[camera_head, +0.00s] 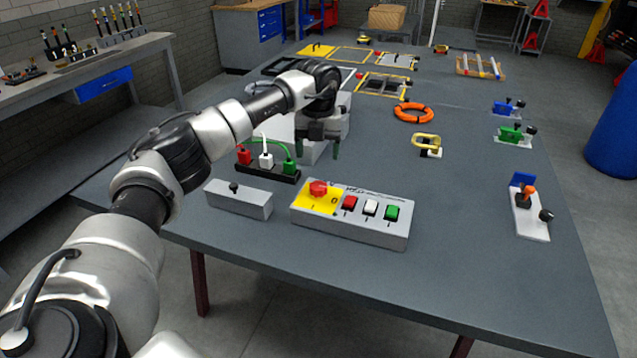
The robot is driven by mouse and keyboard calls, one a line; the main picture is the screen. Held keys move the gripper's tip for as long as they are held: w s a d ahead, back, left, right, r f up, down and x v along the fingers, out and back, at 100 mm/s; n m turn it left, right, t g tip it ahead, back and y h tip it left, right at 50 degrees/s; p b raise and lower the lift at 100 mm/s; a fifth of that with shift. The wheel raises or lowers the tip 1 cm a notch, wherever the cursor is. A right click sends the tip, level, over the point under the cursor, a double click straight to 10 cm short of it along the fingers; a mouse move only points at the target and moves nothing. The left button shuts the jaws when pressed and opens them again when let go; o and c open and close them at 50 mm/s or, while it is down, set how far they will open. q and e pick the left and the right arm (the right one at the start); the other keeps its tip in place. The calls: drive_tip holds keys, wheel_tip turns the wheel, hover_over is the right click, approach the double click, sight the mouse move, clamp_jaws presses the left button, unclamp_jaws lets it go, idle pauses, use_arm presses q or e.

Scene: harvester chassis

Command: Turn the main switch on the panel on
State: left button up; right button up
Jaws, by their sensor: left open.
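The control panel (352,232) is a low, light grey box near the front edge of the table. At its left end a red knob (318,188), which looks like the main switch, sits on a yellow plate (316,202). The plate has small dark marks, one like a 0; the knob's exact setting is too small to tell. Red (349,203), white (370,208) and green (391,213) buttons stand to its right. My left gripper (320,151) points down behind the panel and above the table, fingers apart and empty. My right gripper is out of view.
A grey box with a black lever (234,187) stands left of the panel. A socket strip (268,172) with coloured plugs and a green cable is close behind. A joystick unit (529,212) stands right. The table (470,270) is clear right of the panel.

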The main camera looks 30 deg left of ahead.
sight(318, 185)
use_arm(q)
wheel_tip(318, 185, down, 10)
drive_tip(key=shift+d+r+p, duration=0.1)
drive_tip(key=shift+p, duration=0.6)
drive_tip(key=c, duration=0.9)
